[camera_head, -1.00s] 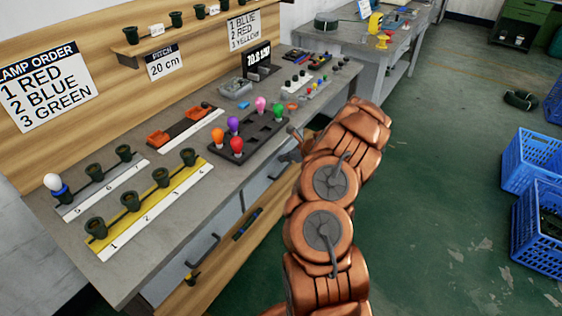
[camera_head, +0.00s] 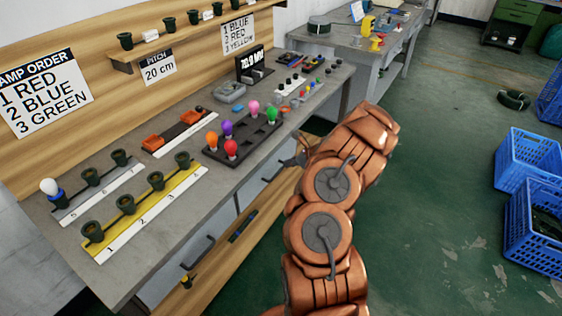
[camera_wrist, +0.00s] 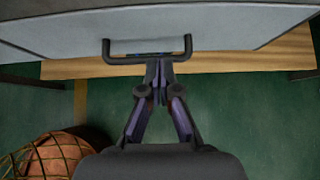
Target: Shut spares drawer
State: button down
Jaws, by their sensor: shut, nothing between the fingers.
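Two pale drawer fronts sit under the workbench in the head view. The left one (camera_head: 172,284) has a dark bar handle (camera_head: 200,252). The right one (camera_head: 258,196) is partly behind my arm, and its handle (camera_head: 274,170) shows beside it. No label tells me which is the spares drawer. In the wrist view a pale drawer front (camera_wrist: 60,35) spans the top, with a dark bar handle (camera_wrist: 147,56). My gripper (camera_wrist: 159,66) is shut and empty, its fingertips at the handle; I cannot tell whether they touch. In the head view the fingers are mostly hidden by my arm.
The workbench top (camera_head: 140,215) holds lamp holders, coloured bulbs in a black tray (camera_head: 262,137) and small parts. A wooden lower shelf (camera_head: 225,248) runs beneath the drawers. Blue crates (camera_head: 527,160) stand on the right. A netted orange ball (camera_wrist: 58,155) shows in the wrist view.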

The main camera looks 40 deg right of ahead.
jog(key=v, duration=0.8)
jog(key=shift+s+r+b, duration=0.3)
jog(key=shift+b, duration=0.1)
